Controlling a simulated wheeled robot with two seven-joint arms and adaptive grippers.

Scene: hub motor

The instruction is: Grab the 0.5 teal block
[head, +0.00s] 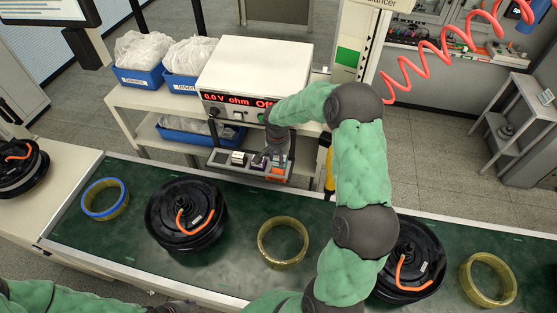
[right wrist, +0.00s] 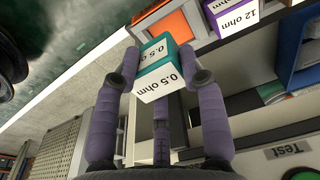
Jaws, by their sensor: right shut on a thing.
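The 0.5 teal block (right wrist: 160,48), with white "0.5 ohm" labels, is between the fingers of my right gripper (right wrist: 165,70) in the right wrist view. The fingers are shut on its sides. In the head view my right gripper (head: 268,160) is at the block rack (head: 220,165) in front of the meter, and it largely hides the block. I cannot tell whether the block is clear of the rack.
The meter (head: 255,75) stands right behind the rack. The green conveyor (head: 130,237) in front carries black hub motors (head: 187,217) and yellow rings (head: 283,243). Blue bins (head: 138,77) stand to the left. A coiled red hose (head: 430,65) hangs at the right.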

